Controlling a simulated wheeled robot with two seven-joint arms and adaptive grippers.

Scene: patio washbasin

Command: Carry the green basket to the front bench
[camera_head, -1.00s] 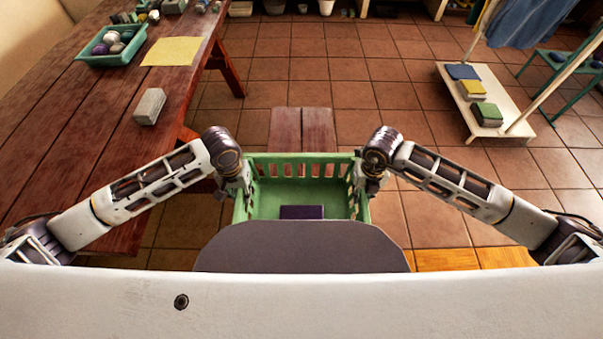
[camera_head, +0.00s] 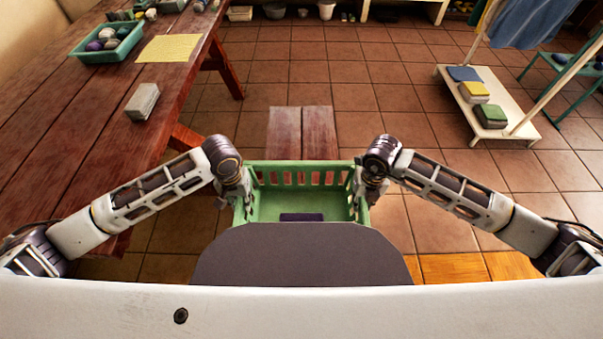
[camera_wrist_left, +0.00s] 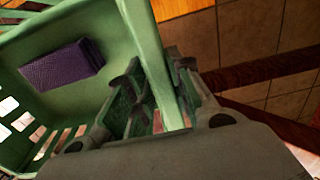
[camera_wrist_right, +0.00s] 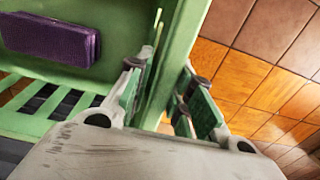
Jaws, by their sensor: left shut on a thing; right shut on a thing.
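The green basket (camera_head: 270,205) is held between my two arms, low in the middle of the head view. Its near part is hidden behind my own body. A dark purple block (camera_head: 302,217) lies inside it; the block also shows in the left wrist view (camera_wrist_left: 62,65) and the right wrist view (camera_wrist_right: 48,40). My left gripper (camera_wrist_left: 155,95) is shut on the basket's left side wall, one finger inside and one outside. My right gripper (camera_wrist_right: 165,95) is shut on the opposite side wall in the same way. The front bench (camera_head: 302,130), a small reddish wooden one, stands just beyond the basket.
A long red wooden table (camera_head: 95,110) runs along the left, bearing a grey block (camera_head: 142,101), a yellow cloth (camera_head: 168,48) and a green tray (camera_head: 82,56). A low pale platform (camera_head: 455,97) with folded cloths stands at the right. Tiled floor is clear between.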

